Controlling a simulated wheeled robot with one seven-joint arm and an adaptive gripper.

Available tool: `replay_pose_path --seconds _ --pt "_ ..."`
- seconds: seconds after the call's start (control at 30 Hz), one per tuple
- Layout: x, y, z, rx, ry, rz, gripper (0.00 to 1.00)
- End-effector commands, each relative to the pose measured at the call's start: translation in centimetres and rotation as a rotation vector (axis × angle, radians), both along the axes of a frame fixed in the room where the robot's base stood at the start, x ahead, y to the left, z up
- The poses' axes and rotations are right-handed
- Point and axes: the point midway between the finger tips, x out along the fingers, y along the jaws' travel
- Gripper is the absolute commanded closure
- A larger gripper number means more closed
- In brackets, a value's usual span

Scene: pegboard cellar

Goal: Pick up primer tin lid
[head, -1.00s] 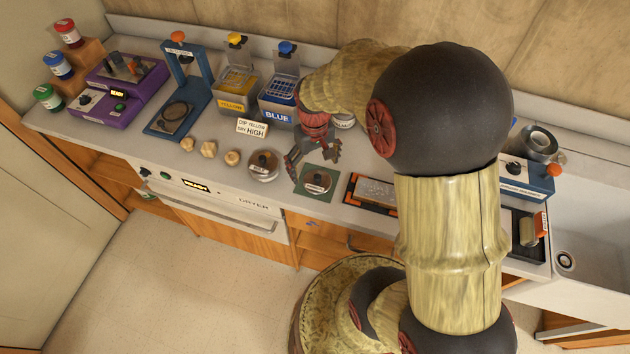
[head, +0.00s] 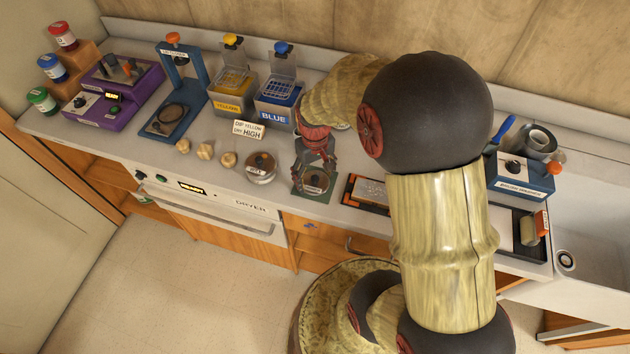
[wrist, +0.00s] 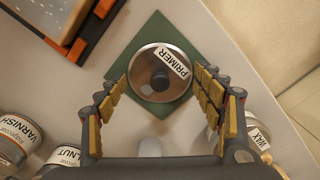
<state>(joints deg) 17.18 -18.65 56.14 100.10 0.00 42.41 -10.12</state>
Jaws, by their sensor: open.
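The primer tin lid (wrist: 148,84) is a round metal disc with a dark knob and a white PRIMER label. It lies on a green square mat (wrist: 174,31) on the counter, and the mat also shows in the head view (head: 325,194). My gripper (wrist: 163,92) is open, with its padded fingers apart on either side of the lid's near part in the wrist view. In the head view my gripper (head: 314,180) hangs over the mat and partly covers the lid (head: 312,190). I cannot tell whether the fingers touch the lid.
A wax tin (head: 261,168) stands left of the mat, and an orange-and-black tray (head: 351,190) lies to its right. Walnut (wrist: 62,160) and varnish (wrist: 18,135) tins show at lower left in the wrist view. The counter's front edge is close.

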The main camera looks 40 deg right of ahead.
Motion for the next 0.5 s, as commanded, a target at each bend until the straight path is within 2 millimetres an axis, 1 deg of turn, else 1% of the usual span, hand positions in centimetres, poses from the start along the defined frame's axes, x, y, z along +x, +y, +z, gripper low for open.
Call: replay_pose_path --seconds 0.07,0.5 --pt "0.00 0.00 0.00 0.000 0.000 0.000 0.39" --pt "-0.03 0.00 -0.04 0.000 0.001 0.000 0.64"
